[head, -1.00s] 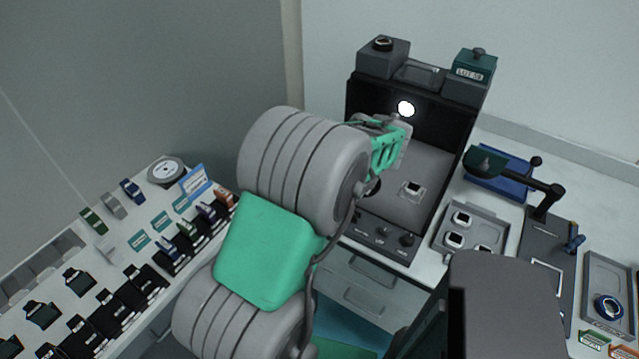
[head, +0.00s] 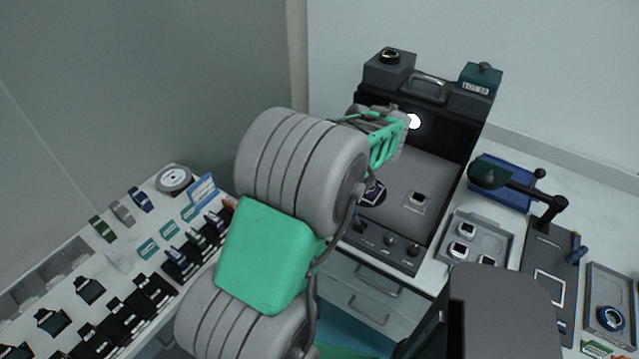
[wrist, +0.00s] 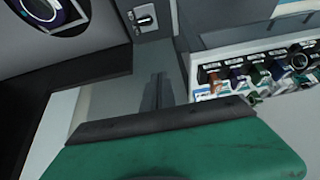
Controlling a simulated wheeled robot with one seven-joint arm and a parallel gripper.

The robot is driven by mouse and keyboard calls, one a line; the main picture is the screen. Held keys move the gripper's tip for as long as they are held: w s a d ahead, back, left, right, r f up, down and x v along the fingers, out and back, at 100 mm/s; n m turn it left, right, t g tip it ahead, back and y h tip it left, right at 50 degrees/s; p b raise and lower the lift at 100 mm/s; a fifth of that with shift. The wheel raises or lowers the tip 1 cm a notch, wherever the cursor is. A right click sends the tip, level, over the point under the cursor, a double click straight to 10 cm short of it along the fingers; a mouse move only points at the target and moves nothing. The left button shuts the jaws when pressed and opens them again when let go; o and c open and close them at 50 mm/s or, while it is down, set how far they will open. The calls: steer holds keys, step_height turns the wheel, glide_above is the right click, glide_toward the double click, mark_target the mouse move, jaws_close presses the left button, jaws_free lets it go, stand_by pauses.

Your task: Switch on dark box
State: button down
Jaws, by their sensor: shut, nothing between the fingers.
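The dark box (head: 463,140) is a black open-fronted enclosure on the bench, with a bright white disc (head: 414,121) on its inner back wall. Its front panel (head: 395,252) carries several dark knobs or switches with small labels. My gripper's green and grey end (head: 390,140) is in front of the box's upper left opening; its fingertips are hidden there. In the wrist view my gripper (wrist: 157,92) shows two slim dark fingers together, shut and empty. A small plate with a black and white switch-like part (wrist: 145,19) lies beyond them, apart from the fingertips.
A round dark object (head: 374,193) and a small square holder (head: 416,201) sit on the box floor. A grey tray (head: 476,240) and a black lamp-like arm (head: 520,182) stand to the right. A table with watches and stands (head: 120,285) is at left.

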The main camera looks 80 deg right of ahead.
steer(key=s+a+r, duration=0.2)
steer(key=s+r, duration=0.3)
steer(key=s, duration=0.2)
steer(key=shift+r, duration=0.3)
steer(key=w+a+r+n+y, duration=0.1)
steer(key=w+a, duration=0.3)
steer(key=w, duration=0.6)
steer(key=w+a, duration=0.4)
steer(key=w, duration=0.5)
steer(key=w+a+n+g, duration=0.1)
steer(key=w+a+g, duration=0.1)
steer(key=w+a, duration=1.1)
steer(key=s+a, duration=0.1)
steer(key=a, duration=1.1)
steer(key=s+a+f+n, duration=0.1)
steer(key=s+a, duration=0.1)
steer(key=a, duration=1)
steer(key=shift+s+f+n+y, duration=0.25)
steer(key=shift+n+y, duration=0.05)
